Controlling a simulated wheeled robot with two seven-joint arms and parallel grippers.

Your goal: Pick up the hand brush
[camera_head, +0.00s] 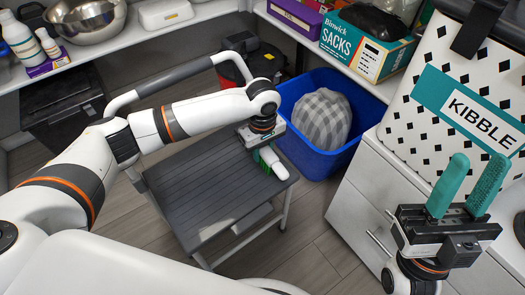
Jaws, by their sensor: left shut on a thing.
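The hand brush (274,163), with white and green parts showing, is at the right edge of the grey step stool's top (200,185). My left gripper (264,150) reaches down over it from above and is shut on it. The gripper body hides part of the brush, and I cannot tell whether the brush touches the stool. My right gripper (478,188) is at the right, with its two teal fingers pointing up and apart, and nothing between them.
A blue bin (300,158) holding a grey checked bundle (322,118) stands just right of the stool. A white cabinet (365,205) carries the kibble container (455,95). Shelves with a metal bowl (85,15) and a sacks box (362,48) line the back. Floor is clear in front.

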